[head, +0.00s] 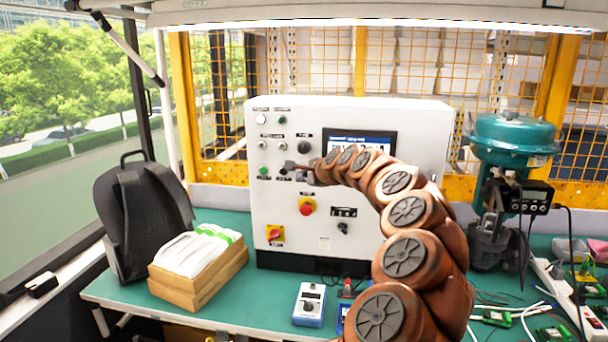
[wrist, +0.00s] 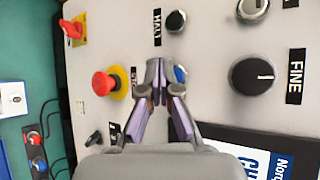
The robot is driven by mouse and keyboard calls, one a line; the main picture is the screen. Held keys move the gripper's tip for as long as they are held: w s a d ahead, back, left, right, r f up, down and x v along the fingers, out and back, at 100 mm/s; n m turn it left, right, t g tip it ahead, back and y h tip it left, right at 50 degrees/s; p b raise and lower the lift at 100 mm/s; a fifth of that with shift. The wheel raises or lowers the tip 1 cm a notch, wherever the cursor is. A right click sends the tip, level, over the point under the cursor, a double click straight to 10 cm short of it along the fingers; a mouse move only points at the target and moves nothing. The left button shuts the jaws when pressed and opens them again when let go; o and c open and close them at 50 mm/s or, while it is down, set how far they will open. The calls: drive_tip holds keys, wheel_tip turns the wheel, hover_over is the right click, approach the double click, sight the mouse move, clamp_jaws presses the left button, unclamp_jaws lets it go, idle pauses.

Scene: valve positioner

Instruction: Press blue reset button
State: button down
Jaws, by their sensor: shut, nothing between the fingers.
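The blue reset button (wrist: 181,74) shows only as a small blue edge beside and behind my fingertips in the wrist view. In the head view it is hidden behind my gripper. My gripper (wrist: 165,67) is shut and empty, its fingertips pointing at the panel face right at the button. In the head view my gripper (head: 291,165) is in front of the left half of the white control cabinet (head: 413,125). I cannot tell whether the fingertips touch the button.
A red emergency stop (wrist: 103,84) on a yellow ring, a black HALT button (wrist: 176,21) and a black FINE knob (wrist: 252,76) surround my fingertips. A screen (head: 374,139) sits behind my arm. A teal valve actuator (head: 512,138) stands at the right.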

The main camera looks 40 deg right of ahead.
drive_tip(key=shift+w+d, duration=0.45)
drive_tip(key=shift+d, duration=0.2)
idle(1.1)
drive_tip(key=shift+s+a, duration=0.1)
drive_tip(key=shift+a, duration=0.05)
drive_tip(key=shift+s+a, duration=0.35)
drive_tip(key=shift+a, duration=0.15)
drive_tip(key=shift+s, duration=0.1)
idle(0.3)
drive_tip(key=shift+s+a+b, duration=0.45)
drive_tip(key=shift+s+a, duration=0.25)
drive_tip(key=shift+a, duration=0.35)
drive_tip(key=shift+s+a+b, duration=0.45)
drive_tip(key=shift+s+a, duration=0.2)
drive_tip(key=shift+a, duration=0.35)
